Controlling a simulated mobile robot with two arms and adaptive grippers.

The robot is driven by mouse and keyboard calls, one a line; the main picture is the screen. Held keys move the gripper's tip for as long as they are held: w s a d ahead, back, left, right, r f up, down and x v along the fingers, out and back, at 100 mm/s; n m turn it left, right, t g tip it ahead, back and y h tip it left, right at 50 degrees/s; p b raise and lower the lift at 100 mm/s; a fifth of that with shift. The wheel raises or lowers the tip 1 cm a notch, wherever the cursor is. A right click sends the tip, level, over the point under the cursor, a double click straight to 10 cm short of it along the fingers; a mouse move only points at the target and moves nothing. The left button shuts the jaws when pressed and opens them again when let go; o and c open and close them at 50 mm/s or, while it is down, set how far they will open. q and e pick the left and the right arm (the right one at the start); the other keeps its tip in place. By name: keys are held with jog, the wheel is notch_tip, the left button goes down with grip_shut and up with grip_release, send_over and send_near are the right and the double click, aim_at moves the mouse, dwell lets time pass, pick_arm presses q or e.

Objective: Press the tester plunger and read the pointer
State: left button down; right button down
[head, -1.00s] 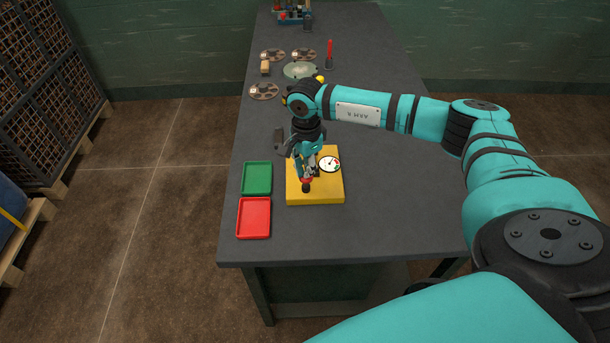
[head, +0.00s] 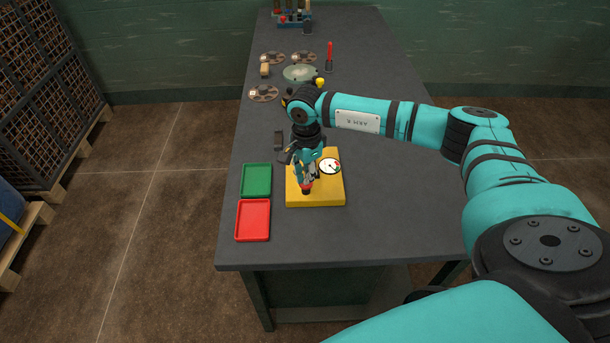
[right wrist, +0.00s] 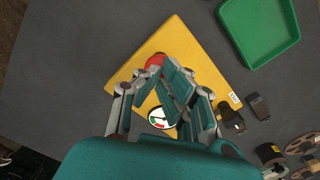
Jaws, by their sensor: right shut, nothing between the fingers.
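The yellow tester block (head: 330,194) lies flat on the grey table and also shows in the right wrist view (right wrist: 190,55). Its red plunger (right wrist: 154,61) is largely covered by my fingers in the head view. My right gripper (head: 306,181) is shut and empty, with its fingertips down at the plunger top and seemingly touching it. The white round dial (head: 330,166) is beside the gripper, with a dark pointer and coloured marks; the dial is partly hidden in the right wrist view (right wrist: 160,118). The exact reading is too small to tell. My left gripper is out of view.
A green tray (head: 257,165) and a red tray (head: 253,237) lie left of the tester. Dark small parts (head: 279,140), round flanges (head: 263,93) and a pale green dish (head: 299,73) are farther back. The table right of the tester is clear.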

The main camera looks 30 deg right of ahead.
jog(key=shift+s, duration=0.1)
notch_tip(320, 180, up, 9)
jog(key=p, duration=0.5)
dwell(0.6)
dwell(0.3)
